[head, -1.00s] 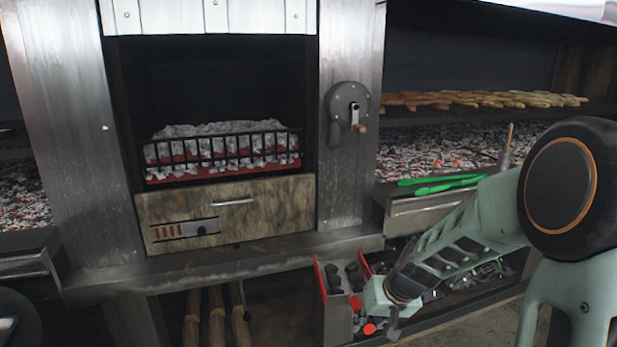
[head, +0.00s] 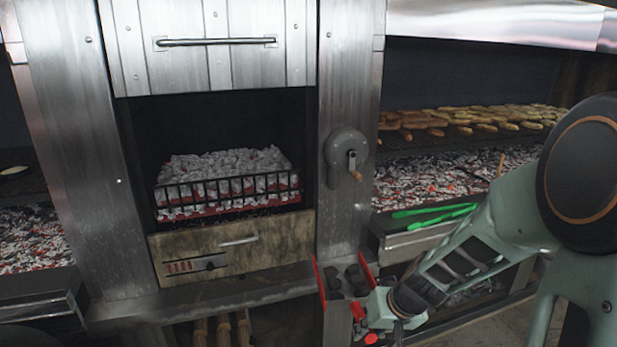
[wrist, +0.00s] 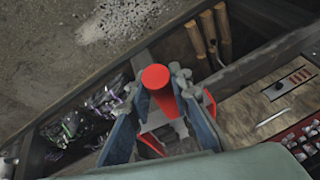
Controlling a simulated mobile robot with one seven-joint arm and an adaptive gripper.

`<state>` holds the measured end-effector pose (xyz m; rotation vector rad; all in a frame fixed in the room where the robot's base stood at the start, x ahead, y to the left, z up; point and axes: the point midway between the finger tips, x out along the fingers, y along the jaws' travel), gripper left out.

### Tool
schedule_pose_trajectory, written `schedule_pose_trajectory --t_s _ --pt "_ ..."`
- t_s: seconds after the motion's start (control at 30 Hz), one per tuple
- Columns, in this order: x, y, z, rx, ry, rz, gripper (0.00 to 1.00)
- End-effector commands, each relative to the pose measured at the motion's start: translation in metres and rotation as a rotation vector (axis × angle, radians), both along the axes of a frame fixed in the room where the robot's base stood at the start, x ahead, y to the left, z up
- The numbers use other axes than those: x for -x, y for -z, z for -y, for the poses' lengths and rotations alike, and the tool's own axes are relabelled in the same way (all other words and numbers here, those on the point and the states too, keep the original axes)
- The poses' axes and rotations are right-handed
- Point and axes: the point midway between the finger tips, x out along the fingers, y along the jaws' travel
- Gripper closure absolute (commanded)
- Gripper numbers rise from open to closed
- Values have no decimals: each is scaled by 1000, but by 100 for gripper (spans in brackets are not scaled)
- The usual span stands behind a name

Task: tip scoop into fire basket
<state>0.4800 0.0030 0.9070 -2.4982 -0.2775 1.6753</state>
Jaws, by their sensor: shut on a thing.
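The scoop (head: 321,289) is a grey tray with red edges holding dark lumps of coal (head: 354,274). It appears roughly level, at the height of the ledge below and right of the fire basket. My gripper (head: 372,318) is shut on its red handle, whose round red end (wrist: 156,76) shows between the fingers in the wrist view. There, the gripper and handle hide most of the scoop. The fire basket (head: 226,197) is a black barred rack inside the open firebox, heaped with ashy, glowing coals (head: 225,163). The scoop is apart from it.
A panelled door with a bar handle (head: 217,42) hangs above the firebox opening. A crank (head: 351,160) juts from the right post. A wooden drawer (head: 230,246) and a metal ledge (head: 215,293) lie below the basket. Green tongs (head: 432,213) rest on the right shelf.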

Motion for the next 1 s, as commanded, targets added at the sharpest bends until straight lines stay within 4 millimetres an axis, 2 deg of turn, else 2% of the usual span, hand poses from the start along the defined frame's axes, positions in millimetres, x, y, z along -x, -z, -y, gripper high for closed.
schedule_pose_trajectory --t_s 0.03,0.4,0.6,1.0 --pt "2 -20 1 2 3 3 100" --pt "20 -77 3 10 5 0 100" --pt "25 -90 3 13 8 0 100" --pt "26 -91 3 14 6 -1 100"
